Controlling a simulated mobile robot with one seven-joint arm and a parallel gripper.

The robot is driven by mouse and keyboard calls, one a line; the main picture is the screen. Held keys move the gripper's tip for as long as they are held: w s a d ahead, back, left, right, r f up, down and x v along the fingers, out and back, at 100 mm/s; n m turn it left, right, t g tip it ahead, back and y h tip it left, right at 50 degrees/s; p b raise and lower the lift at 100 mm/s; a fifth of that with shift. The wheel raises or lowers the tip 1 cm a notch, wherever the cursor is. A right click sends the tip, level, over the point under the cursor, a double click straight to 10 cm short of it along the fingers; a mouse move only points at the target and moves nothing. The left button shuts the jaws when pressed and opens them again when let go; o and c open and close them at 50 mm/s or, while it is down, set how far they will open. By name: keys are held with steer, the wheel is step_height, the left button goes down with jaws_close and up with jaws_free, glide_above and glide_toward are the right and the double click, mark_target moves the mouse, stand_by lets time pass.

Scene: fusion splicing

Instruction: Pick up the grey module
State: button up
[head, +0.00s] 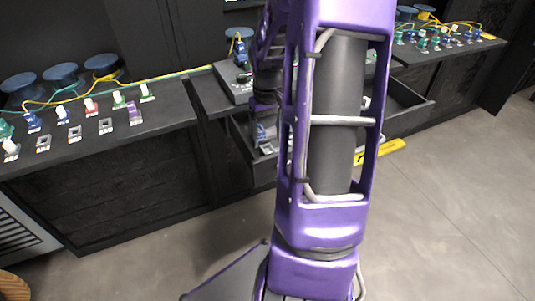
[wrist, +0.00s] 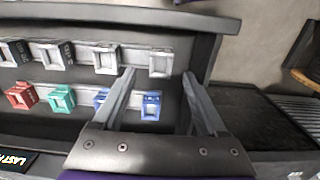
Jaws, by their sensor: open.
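In the wrist view a grey module (wrist: 160,63), a small square frame, is at the right end of the far row in an open drawer. Other grey or dark-sided modules, one of them a grey module (wrist: 107,58), stand left of it in that row. My gripper (wrist: 159,74) is open and empty, its fingers spread to either side of the right-end grey module in the picture. I cannot tell how high the fingertips are above it. A blue module (wrist: 151,106) shows between the fingers, nearer to the palm. In the head view my arm hides most of the drawer.
A red module (wrist: 19,96), a green module (wrist: 61,98) and another blue module (wrist: 101,97) share the near row. The drawer wall (wrist: 207,55) stands close to the right finger. In the head view the left counter (head: 165,118) holds spools and several small modules.

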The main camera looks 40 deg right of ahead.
mark_target(267, 151)
step_height(267, 151, down, 4)
steer(key=shift+s+a+f+b, duration=0.1)
steer(key=shift+s+f+b, duration=0.05)
steer(key=shift+b, duration=0.3)
jaws_close()
